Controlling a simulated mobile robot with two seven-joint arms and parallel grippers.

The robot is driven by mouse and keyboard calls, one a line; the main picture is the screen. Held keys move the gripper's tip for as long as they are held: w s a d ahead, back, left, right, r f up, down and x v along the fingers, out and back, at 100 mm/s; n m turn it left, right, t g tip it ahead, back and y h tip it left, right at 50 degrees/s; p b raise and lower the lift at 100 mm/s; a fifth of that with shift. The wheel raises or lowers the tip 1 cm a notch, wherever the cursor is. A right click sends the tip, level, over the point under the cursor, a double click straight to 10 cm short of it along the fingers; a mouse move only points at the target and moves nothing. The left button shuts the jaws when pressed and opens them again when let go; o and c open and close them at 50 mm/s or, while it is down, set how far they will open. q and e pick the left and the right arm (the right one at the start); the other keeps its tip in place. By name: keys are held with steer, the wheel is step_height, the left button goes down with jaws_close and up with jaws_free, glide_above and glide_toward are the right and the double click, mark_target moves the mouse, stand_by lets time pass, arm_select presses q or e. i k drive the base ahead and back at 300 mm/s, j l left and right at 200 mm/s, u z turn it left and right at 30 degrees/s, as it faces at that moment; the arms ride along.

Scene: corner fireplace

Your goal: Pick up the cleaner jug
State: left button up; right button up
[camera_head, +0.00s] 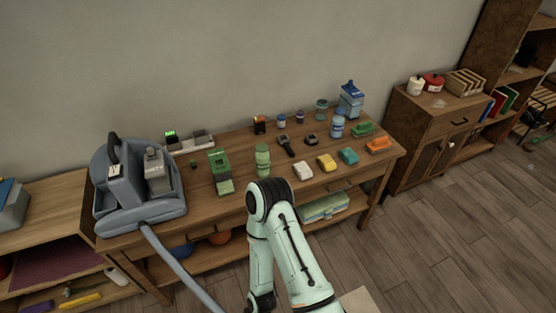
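A blue jug-shaped container (350,101) with a pale label, which looks like the cleaner jug, stands upright at the back right of the wooden table. Other bottles stand nearby, so I cannot be sure from its label. One of my pale green arms rises from the bottom of the view and bends over the table's front edge, well to the left of and nearer than the jug. Neither gripper's fingers show in the view. Nothing of mine touches the jug.
The table (230,207) holds a blue-bottled group, a green bottle (262,159), a green box (220,172), sponges (327,162) and brushes. A grey vacuum-like machine (140,190) fills its left end. A cabinet (430,150) stands right. Floor at lower right is clear.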

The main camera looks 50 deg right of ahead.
mark_target(262, 153)
steer(key=z, duration=1.55)
